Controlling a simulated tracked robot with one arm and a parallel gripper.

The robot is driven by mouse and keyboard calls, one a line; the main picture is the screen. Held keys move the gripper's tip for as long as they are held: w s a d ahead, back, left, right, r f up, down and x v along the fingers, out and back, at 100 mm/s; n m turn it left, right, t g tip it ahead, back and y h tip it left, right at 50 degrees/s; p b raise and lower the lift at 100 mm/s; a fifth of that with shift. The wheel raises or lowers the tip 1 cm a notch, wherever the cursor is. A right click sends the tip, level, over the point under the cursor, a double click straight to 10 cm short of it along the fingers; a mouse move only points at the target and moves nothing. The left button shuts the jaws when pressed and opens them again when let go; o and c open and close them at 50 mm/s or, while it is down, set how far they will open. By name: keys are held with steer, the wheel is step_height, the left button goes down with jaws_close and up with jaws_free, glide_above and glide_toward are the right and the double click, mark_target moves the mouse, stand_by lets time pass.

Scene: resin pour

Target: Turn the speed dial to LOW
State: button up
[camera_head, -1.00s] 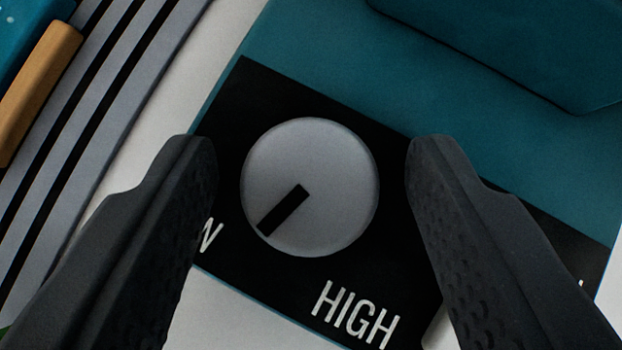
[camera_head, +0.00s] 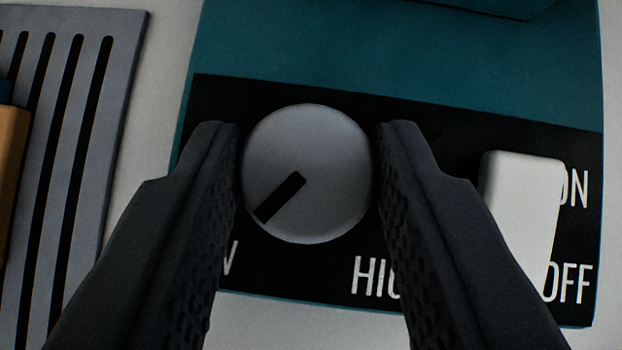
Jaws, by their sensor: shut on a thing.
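The speed dial (camera_head: 330,200) is a round grey knob with a black pointer mark, on the black panel (camera_head: 300,273) of a teal machine (camera_head: 400,60). My gripper (camera_head: 308,165) is shut on the dial, one finger against its left side and one against its right. The pointer aims down and left, toward the visible end of the LOW label (camera_head: 229,262). Only part of its W shows; my left finger hides the rest. The HIGH label (camera_head: 370,277) is below right of the dial, partly hidden by my right finger.
A white switch (camera_head: 520,200) with ON and OFF labels is right of the dial, close behind my right finger. A grey slotted plate (camera_head: 75,120) and an orange piece (camera_head: 10,170) are at the left. The pale surface (camera_head: 160,90) between is bare.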

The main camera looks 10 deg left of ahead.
steer(key=shift+m+h+p, duration=0.3)
steer(key=shift+m+p, duration=0.1)
steer(key=shift+p, duration=0.05)
steer(key=o, duration=1)
steer(key=shift+c, duration=0.2)
steer(key=v, duration=1.3)
steer(key=shift+s+r, duration=0.2)
steer(key=shift+s, duration=0.05)
